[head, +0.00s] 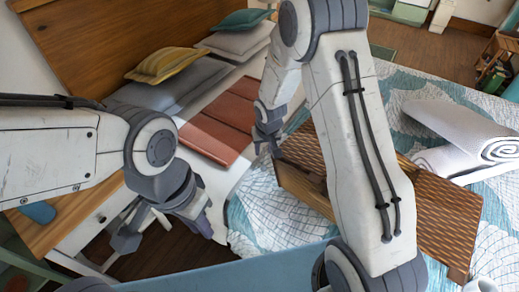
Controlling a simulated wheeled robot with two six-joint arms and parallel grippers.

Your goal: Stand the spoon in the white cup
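A white rounded thing (482,285), cut off by the bottom right edge, may be the white cup; too little shows to be sure. I see no spoon; my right arm hides part of the bed and tray. My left gripper (167,238) is open and empty, its fingers spread beside the wooden bedside table. My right gripper (267,151) is over the bed, near the left end of the woven tray (440,215). Its fingers look apart with nothing between them.
The bed has a blue and white patterned cover (270,215), rolled white towels (465,140), a folded rust-red blanket (220,120) and pillows (168,64). The wooden bedside table (70,218) holds a blue thing (38,212). A light blue edge (225,272) crosses the front.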

